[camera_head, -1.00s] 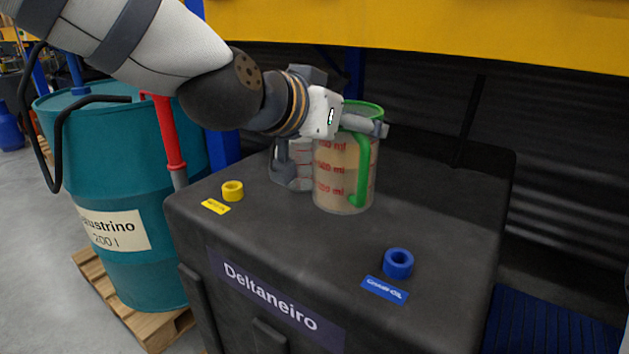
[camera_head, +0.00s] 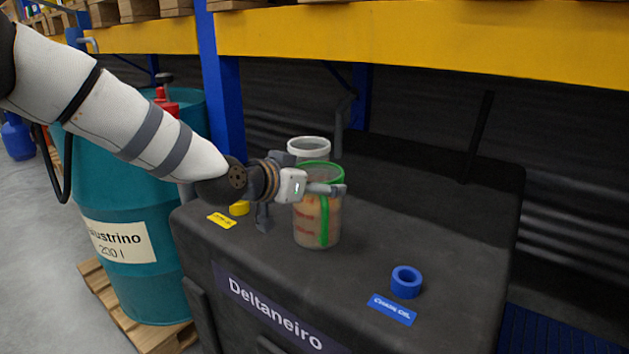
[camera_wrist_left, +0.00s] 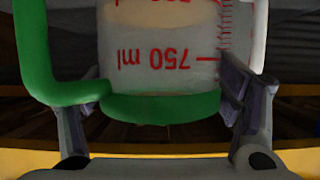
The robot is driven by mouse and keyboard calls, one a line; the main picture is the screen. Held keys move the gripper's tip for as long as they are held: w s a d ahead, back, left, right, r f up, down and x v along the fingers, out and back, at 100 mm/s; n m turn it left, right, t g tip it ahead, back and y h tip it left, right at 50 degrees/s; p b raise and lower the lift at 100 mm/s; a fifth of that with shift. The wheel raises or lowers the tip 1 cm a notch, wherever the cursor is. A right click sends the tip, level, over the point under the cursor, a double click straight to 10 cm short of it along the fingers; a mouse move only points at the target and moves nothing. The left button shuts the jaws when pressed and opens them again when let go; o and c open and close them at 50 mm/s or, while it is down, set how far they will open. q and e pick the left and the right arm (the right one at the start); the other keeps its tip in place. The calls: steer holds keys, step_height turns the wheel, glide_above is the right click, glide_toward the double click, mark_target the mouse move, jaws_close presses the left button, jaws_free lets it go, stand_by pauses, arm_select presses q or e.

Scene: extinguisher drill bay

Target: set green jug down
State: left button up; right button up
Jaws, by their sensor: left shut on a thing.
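The green jug (camera_head: 317,222) is a clear measuring jug with a green rim, a green handle and red scale marks. It stands upright over the top of the black cabinet (camera_head: 430,220), its base at or very close to the surface; I cannot tell whether it touches. My left gripper (camera_head: 322,189) is shut on the jug's upper part, below the rim. In the left wrist view the jug (camera_wrist_left: 165,80) fills the middle, upside down, with a finger on each side and a pale content inside. My right gripper is not in view.
A white-rimmed jug (camera_head: 309,146) stands just behind, partly hidden. A blue ring (camera_head: 406,282) with a blue label (camera_head: 392,310) and a yellow ring (camera_head: 239,208) with a yellow label (camera_head: 221,220) lie on the cabinet. A teal drum (camera_head: 130,270) is left. The cabinet's right side is clear.

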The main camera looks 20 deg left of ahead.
arm_select(q)
steer(key=shift+r, duration=0.2)
steer(key=shift+f, duration=0.15)
steer(key=o, duration=1.9)
steer(key=shift+f, duration=0.1)
